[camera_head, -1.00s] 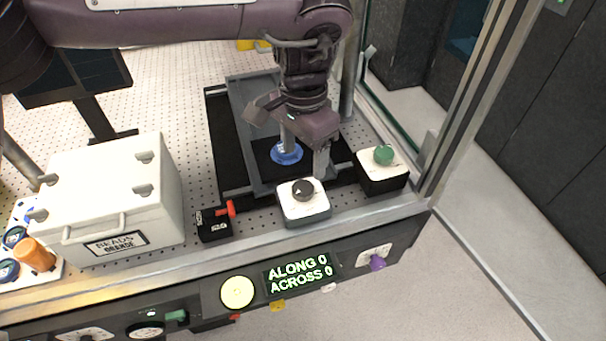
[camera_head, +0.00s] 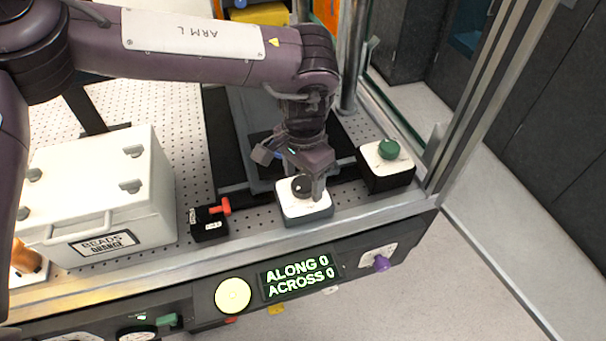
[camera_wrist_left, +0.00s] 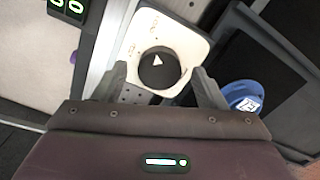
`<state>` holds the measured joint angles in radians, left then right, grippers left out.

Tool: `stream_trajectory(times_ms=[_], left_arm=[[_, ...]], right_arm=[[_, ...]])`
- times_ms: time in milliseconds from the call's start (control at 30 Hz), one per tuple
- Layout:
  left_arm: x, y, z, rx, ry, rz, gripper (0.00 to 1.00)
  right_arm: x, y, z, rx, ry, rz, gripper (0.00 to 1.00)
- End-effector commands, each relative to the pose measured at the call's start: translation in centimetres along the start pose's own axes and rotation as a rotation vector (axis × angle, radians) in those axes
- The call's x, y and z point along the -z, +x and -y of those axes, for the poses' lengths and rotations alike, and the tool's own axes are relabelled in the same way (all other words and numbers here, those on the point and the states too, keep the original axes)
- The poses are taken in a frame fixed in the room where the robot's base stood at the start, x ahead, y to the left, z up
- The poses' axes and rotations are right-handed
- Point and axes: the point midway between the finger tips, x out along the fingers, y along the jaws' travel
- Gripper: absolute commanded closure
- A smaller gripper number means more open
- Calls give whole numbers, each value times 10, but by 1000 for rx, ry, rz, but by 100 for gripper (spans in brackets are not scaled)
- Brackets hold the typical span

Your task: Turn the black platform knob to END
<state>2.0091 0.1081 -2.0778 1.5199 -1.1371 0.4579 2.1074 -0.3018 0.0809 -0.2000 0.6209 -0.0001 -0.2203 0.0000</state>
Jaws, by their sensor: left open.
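The black platform knob (camera_head: 301,187) sits on a white-topped grey box (camera_head: 306,211) near the bench's front edge. In the left wrist view the black knob (camera_wrist_left: 159,70) carries a white triangular pointer, with small unreadable marks on the white plate (camera_wrist_left: 178,33) around it. My left gripper (camera_head: 302,189) is open right at the knob in the head view. In the left wrist view its two fingers (camera_wrist_left: 160,82) stand apart, one on either side of the knob's near part. I cannot tell whether they touch it. My right gripper is not in view.
A green knob (camera_head: 389,149) on a black box stands to the right, near a metal post. A black box with a red lever (camera_head: 211,222) and a white case (camera_head: 100,195) stand to the left. The display (camera_head: 298,277) reads ALONG 0, ACROSS 0. A blue disc (camera_wrist_left: 245,96) lies beside the fingers.

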Motion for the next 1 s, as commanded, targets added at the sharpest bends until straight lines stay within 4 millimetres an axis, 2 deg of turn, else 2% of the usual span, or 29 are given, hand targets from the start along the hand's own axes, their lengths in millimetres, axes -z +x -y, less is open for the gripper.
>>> stream_trajectory(times_ms=[133, 367, 700, 1000], left_arm=[[0, 8, 0, 0, 0, 1, 35], [0, 8, 0, 0, 0, 0, 35], [0, 8, 0, 1, 0, 0, 79], [0, 8, 0, 1, 38, -1, 80]], right_arm=[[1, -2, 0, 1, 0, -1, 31], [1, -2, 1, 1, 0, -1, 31], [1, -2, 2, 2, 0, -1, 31], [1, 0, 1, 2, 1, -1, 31]])
